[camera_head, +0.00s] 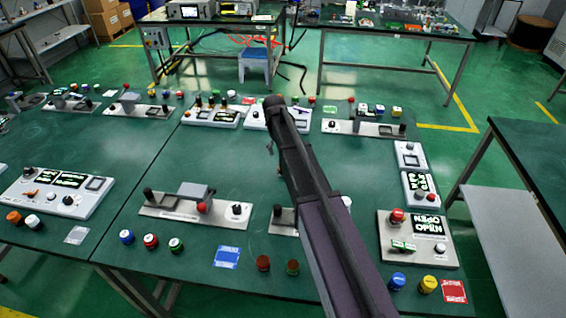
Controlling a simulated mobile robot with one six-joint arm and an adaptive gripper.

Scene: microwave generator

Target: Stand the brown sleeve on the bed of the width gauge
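Two brownish-red round pieces stand near the front edge of the table, one at the left (263,263) and one at the right (292,267). I cannot tell if either is the brown sleeve. A grey plate device (195,205) with a raised block, a dark post and knobs lies in front of the middle; it may be the width gauge. Similar plates lie at the back left (140,104) and the back right (364,127). My arm crosses the picture from the bottom, and its dark far end (276,104) is over the back of the table. Its fingers cannot be made out.
White control panels stand at the left (60,191), back (213,117) and right (418,238). A blue card (227,257) and several colored round pieces lie along the front. Another table (540,150) stands at the right. My arm hides part of the middle.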

